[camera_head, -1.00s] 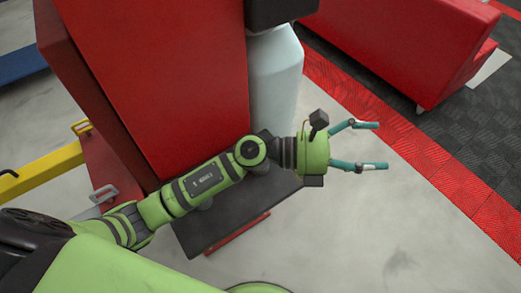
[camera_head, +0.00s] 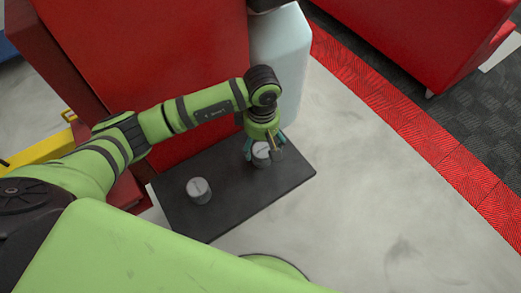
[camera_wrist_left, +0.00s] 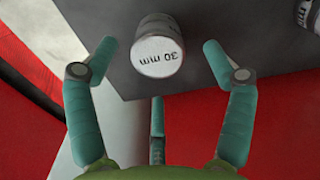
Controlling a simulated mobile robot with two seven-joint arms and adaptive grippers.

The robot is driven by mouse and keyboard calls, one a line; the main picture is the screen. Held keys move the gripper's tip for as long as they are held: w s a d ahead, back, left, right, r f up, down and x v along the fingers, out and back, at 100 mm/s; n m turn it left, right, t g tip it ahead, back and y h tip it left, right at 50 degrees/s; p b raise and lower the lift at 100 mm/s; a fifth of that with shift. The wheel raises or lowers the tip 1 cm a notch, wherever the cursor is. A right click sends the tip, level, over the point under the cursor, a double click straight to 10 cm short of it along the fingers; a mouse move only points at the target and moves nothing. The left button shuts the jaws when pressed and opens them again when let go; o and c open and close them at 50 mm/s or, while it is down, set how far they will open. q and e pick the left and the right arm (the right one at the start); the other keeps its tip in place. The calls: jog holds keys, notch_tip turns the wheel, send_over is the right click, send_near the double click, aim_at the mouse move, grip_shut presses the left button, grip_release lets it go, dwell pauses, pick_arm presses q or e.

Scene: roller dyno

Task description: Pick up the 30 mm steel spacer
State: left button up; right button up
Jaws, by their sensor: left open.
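The 30 mm steel spacer (camera_wrist_left: 158,50) is a short grey cylinder with a white top marked "30 mm", standing on a dark plate. In the head view this spacer (camera_head: 261,158) shows partly behind the fingers. My left gripper (camera_head: 264,146) points down over it, with teal fingers open. In the left wrist view the open fingers of my left gripper (camera_wrist_left: 158,82) spread to either side of the spacer, with a third finger below it in the picture. I see no clear contact. My right gripper is not in view.
A second similar cylinder (camera_head: 199,190) stands on the dark plate (camera_head: 220,217), left of the spacer. It also shows cut off in the left wrist view (camera_wrist_left: 308,16). A red cabinet (camera_head: 150,60) and a pale rounded container (camera_head: 288,60) stand behind the plate. Grey floor lies to the right.

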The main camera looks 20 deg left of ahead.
aim_at(261, 149)
pick_arm(q)
jog(key=f, duration=0.3)
jog(key=shift+w+b, duration=0.2)
jog(key=shift+b, duration=0.15)
jog(key=shift+s+r, duration=0.1)
jog(key=shift+s, duration=0.05)
jog(key=c, duration=1.4)
jog(key=shift+c, duration=0.2)
jog(key=shift+r, duration=0.1)
